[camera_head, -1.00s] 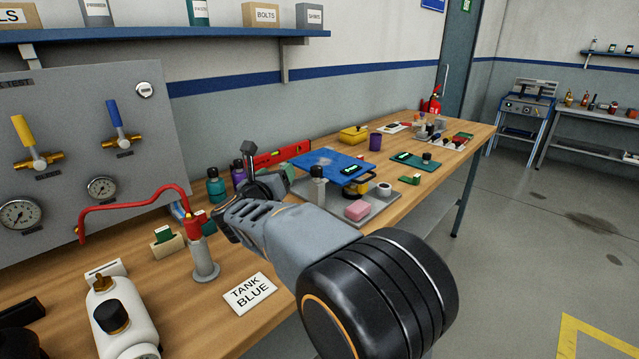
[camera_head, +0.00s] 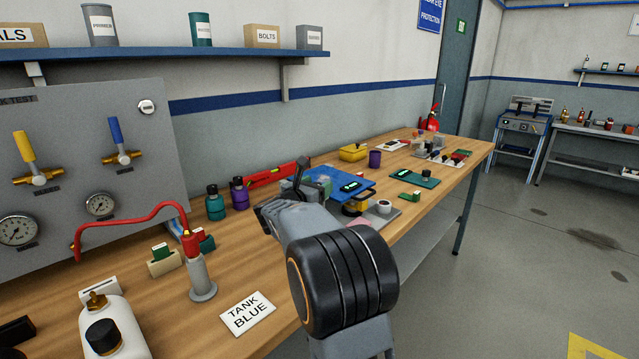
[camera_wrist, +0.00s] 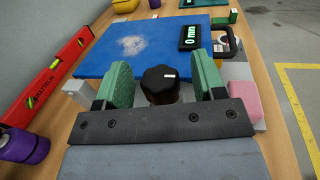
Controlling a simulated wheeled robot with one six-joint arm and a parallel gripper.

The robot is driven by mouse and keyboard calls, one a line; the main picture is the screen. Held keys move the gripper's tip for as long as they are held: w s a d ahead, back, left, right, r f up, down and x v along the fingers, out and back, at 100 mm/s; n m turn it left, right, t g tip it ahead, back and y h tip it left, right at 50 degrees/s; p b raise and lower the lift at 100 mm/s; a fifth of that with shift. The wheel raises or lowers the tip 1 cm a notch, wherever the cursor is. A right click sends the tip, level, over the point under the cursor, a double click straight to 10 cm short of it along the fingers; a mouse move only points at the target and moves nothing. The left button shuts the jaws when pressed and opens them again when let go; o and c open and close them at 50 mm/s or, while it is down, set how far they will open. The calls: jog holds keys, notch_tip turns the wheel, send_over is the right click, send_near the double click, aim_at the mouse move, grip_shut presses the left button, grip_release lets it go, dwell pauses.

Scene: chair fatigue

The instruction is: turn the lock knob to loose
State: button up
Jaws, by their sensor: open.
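A black lobed knob (camera_wrist: 160,84) with a small white mark on it stands at the near edge of a blue board (camera_wrist: 135,48) in the wrist view. My gripper (camera_wrist: 163,85) is open, with one green-padded finger on each side of the knob. A gap shows beside the knob; I cannot tell whether either finger touches it. A display (camera_wrist: 190,36) on the board reads "0 mm". In the head view my gripper (camera_head: 290,196) is over the bench near the blue board (camera_head: 338,184), and my wrist hides the knob.
A pink block (camera_wrist: 244,101) lies right of the fingers. A teal bottle (camera_head: 214,203), a "TANK BLUE" card (camera_head: 247,313) and a red-hosed post (camera_head: 199,276) stand nearer on the bench.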

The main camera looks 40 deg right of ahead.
jog(key=shift+x, duration=1)
jog(key=c, duration=0.9)
